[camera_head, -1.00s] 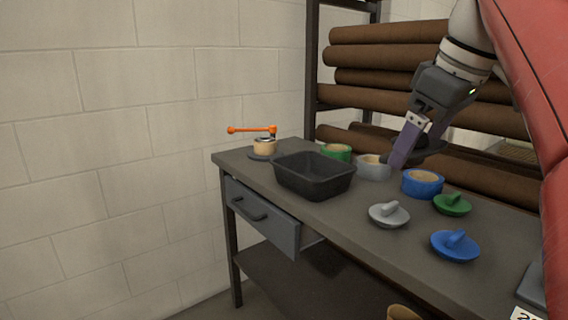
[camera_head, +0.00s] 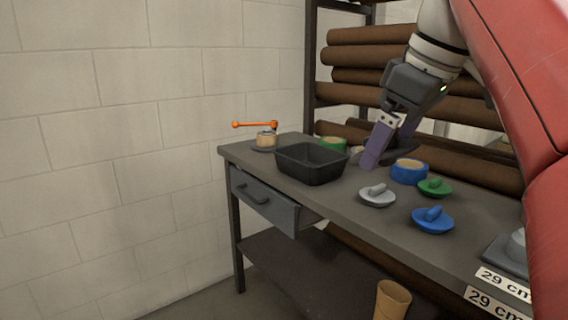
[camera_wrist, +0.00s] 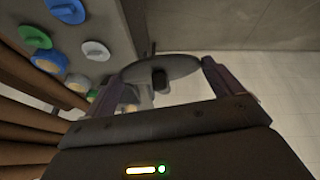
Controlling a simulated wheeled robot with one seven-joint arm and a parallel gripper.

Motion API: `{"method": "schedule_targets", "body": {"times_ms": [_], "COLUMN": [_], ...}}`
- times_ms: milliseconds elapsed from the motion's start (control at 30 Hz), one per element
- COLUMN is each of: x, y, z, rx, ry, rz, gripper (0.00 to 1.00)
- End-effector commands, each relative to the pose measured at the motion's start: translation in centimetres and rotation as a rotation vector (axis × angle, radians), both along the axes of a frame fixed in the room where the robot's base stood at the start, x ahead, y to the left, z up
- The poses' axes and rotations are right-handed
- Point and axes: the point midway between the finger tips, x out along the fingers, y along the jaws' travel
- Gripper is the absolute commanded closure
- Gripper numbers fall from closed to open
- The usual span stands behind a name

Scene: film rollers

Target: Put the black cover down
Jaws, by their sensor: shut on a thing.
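My gripper (camera_head: 378,156) is shut on the black cover and holds it above the table, near the back row of containers. In the wrist view, the black cover (camera_wrist: 180,66) is a dark disc with a knob, between the two fingers. In the head view the cover (camera_head: 402,158) is partly hidden behind the gripper. The grey cover (camera_head: 377,196), blue cover (camera_head: 433,221) and green cover (camera_head: 435,188) lie on the table (camera_head: 340,211) in front of the containers.
A black bin (camera_head: 312,165) stands left of my gripper. A blue container (camera_head: 408,172) and a green container (camera_head: 332,144) stand nearby. A pale container with an orange crank (camera_head: 255,125) sits at the far left corner. A drawer (camera_head: 262,200) is partly open. Brown rolls fill the rack behind.

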Motion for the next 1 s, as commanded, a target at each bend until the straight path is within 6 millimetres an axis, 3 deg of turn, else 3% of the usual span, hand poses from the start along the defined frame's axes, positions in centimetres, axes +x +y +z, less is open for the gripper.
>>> {"method": "schedule_targets", "body": {"times_ms": [167,367,667,867,1000], "x": [-0.2,0.0,1.8,4.0,7.0], "y": [3.0,8.2,15.1,18.8,21.1], "z": [-0.1,-1.2,-5.0,-9.1,-15.0], "rx": [0.0,-0.001,-0.004,-0.009,-0.012], "ry": [-0.001,0.0,0.002,0.003,0.006], "rz": [0.047,0.102,0.13,0.11,0.058], "gripper": [0.34,0.34,0.34,0.34,0.34]}}
